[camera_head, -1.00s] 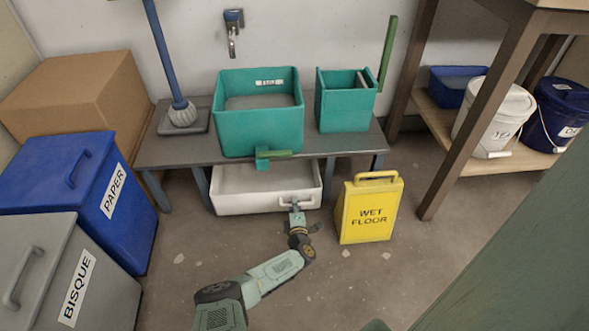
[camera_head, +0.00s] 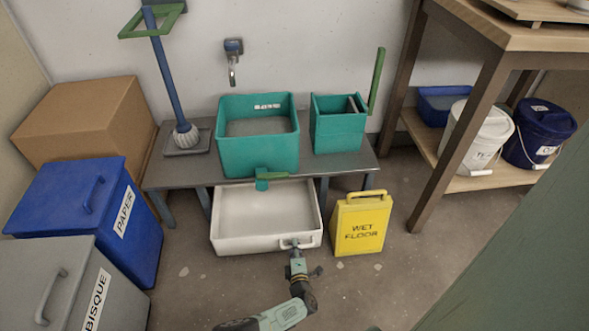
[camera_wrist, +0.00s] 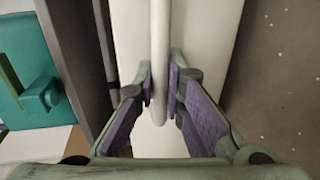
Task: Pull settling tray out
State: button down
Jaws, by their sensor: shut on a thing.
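The settling tray (camera_head: 266,212) is a white, shallow, open tray on the floor area under the grey bench. Its front part stands out past the bench's front edge, and its back is hidden under the bench top and the teal tub. My gripper (camera_head: 295,247) is at the tray's front wall, right of its middle, shut on the tray handle (camera_head: 285,245). In the wrist view the handle (camera_wrist: 159,60) is a pale bar between the two purple-padded fingers (camera_wrist: 160,95), with the white tray wall behind it.
A yellow wet floor sign (camera_head: 361,224) stands just right of the tray. A teal tub (camera_head: 257,150) with a tap (camera_head: 261,180) sits on the bench (camera_head: 190,170) above. Blue (camera_head: 85,210) and grey (camera_head: 50,285) bins stand at left. Floor in front is clear.

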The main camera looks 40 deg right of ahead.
jog(key=c, duration=1.6)
grip_release()
jog(key=shift+c, duration=0.2)
jog(key=shift+a, duration=0.1)
jog(key=v, duration=1.1)
jog(key=shift+s+a, duration=0.15)
jog(key=shift+s, duration=0.25)
jog(key=shift+r, duration=0.1)
